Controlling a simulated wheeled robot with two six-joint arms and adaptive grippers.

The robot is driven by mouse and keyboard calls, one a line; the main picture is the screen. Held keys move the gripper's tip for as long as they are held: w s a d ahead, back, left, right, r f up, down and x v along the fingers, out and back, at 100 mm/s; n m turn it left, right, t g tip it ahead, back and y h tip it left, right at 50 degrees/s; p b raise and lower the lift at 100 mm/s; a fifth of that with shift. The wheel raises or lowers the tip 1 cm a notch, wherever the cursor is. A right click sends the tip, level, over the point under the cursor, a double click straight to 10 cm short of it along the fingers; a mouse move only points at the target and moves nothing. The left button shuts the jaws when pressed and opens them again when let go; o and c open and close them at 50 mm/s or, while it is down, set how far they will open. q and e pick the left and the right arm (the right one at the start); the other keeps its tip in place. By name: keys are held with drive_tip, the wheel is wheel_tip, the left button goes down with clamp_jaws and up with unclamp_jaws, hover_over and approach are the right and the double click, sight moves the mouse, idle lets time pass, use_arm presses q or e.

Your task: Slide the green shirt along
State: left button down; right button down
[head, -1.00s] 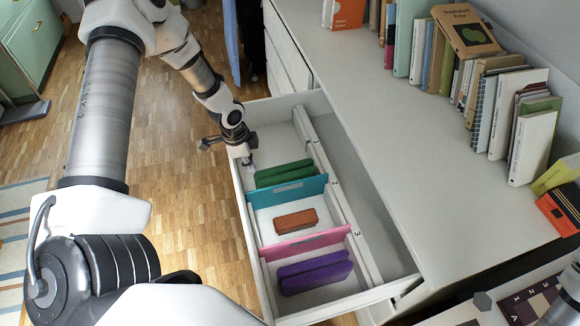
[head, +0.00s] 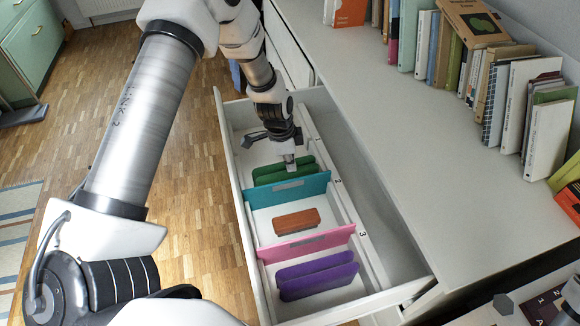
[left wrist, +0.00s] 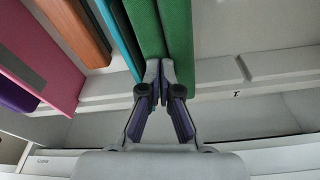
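The green shirt (head: 268,177) is folded in two upright slabs side by side in the far compartment of the open drawer (head: 237,185), just beyond the teal divider (head: 300,190). In the left wrist view the green slabs (left wrist: 178,35) run up from the fingertips. My left gripper (head: 290,166) points down over the shirt, and its fingers (left wrist: 159,72) are together at the end of the slabs, near the seam between them. I cannot tell if they touch the cloth. My right gripper is out of view.
A brown block (head: 296,221) lies between the teal divider and a pink divider (head: 305,243). Purple folded cloth (head: 318,275) fills the near compartment. A long empty channel (head: 375,190) runs along the drawer's right side. Books (head: 505,95) stand on the counter (head: 430,145).

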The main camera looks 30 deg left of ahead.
use_arm(q)
drive_tip(key=shift+s+f, duration=0.15)
drive_tip(key=shift+f, duration=0.05)
drive_tip(key=shift+s+a, duration=0.1)
drive_tip(key=shift+s+a+f, duration=0.1)
drive_tip(key=shift+s+a, duration=0.25)
drive_tip(key=shift+a, duration=0.1)
drive_tip(key=shift+w+r+p, duration=0.1)
drive_tip(key=shift+r+p, duration=0.6)
drive_tip(key=shift+p, duration=0.05)
drive_tip(key=shift+a, duration=0.1)
wheel_tip(320, 180, up, 11)
drive_tip(key=s+a, duration=0.1)
drive_tip(key=shift+a, duration=0.2)
